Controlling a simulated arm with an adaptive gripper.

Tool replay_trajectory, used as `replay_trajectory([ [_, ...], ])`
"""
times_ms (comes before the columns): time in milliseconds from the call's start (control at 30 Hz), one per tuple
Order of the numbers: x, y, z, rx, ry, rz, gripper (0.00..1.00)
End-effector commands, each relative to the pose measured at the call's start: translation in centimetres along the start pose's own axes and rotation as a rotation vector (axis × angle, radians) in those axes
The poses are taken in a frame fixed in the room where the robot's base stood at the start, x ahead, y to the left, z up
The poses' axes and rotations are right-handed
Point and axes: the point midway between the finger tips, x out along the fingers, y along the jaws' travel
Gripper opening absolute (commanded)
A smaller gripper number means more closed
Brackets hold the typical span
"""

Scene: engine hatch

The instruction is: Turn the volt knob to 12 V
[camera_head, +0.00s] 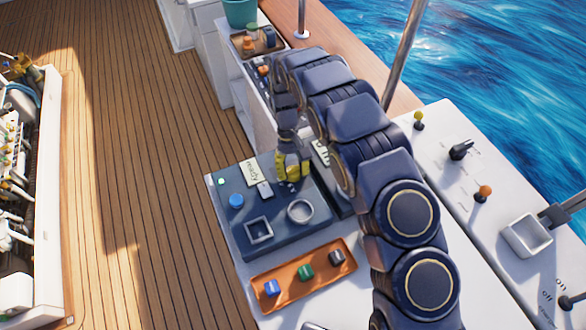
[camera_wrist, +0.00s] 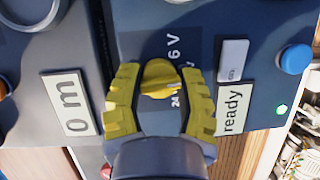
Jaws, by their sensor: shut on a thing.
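The volt knob (camera_wrist: 158,72) is yellow and round with a raised grip bar. It sits on the dark blue panel (camera_wrist: 208,50), with a "6 V" mark above it and a partly covered "24" mark below right in the wrist view. I cannot see a 12 V mark or read the setting for certain. My gripper (camera_wrist: 159,84) has its yellow fingers on both sides of the knob and is shut on it. In the head view my gripper (camera_head: 292,167) is at the panel's far edge, and the knob cannot be told apart from the fingers.
A "ready" plate (camera_wrist: 233,108), a white switch (camera_wrist: 232,60), a blue button (camera_wrist: 294,59) and a lit green lamp (camera_wrist: 282,109) are close by. A square socket (camera_head: 258,230), a round ring (camera_head: 300,211) and an orange tray (camera_head: 304,275) with coloured blocks are nearer.

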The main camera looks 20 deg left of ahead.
Motion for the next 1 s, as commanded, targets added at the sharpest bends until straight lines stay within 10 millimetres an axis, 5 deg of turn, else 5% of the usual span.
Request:
replay_trajectory([
  [767, 0.16, 0.0, 0.14, 0.089, -0.007, -0.037, 0.03],
  [800, 0.16, 0.0, 0.15, 0.089, -0.007, -0.037, 0.53],
  [833, 0.14, 0.0, 0.13, 0.089, -0.006, -0.037, 0.66],
  [1000, 0.09, 0.0, 0.08, 0.088, -0.004, -0.037, 0.66],
])
